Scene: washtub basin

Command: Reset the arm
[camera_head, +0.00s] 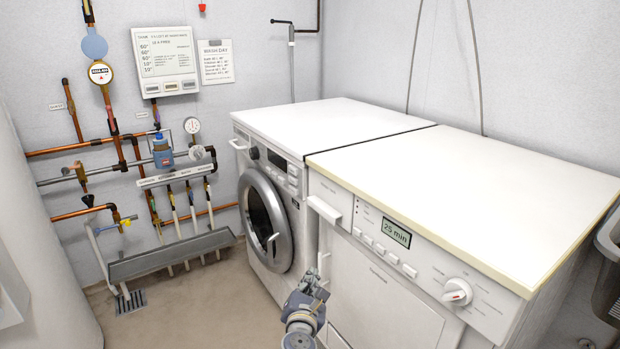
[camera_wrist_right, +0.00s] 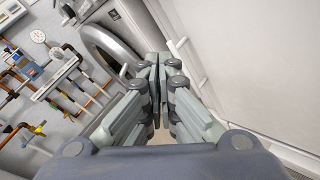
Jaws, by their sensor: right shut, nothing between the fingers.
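My right gripper (camera_head: 318,277) is low in the head view, in front of the gap between the two white machines. Its fingers point up and away from me. In the right wrist view the gripper (camera_wrist_right: 158,62) has its fingers together with nothing between them. The washing machine (camera_head: 265,170) with its round door shut stands beyond it. The white machine with the display (camera_head: 396,233) stands to its right, and its front shows close by in the right wrist view (camera_wrist_right: 240,60). I cannot tell whether the gripper touches it. My left gripper is not in view.
Copper pipes (camera_head: 90,146), gauges and a grey trough (camera_head: 170,255) line the left wall. A large white cylinder (camera_head: 35,220) stands at the left edge. A grey basket (camera_head: 608,240) is at the right edge. The floor (camera_head: 200,310) in front of the washing machine is clear.

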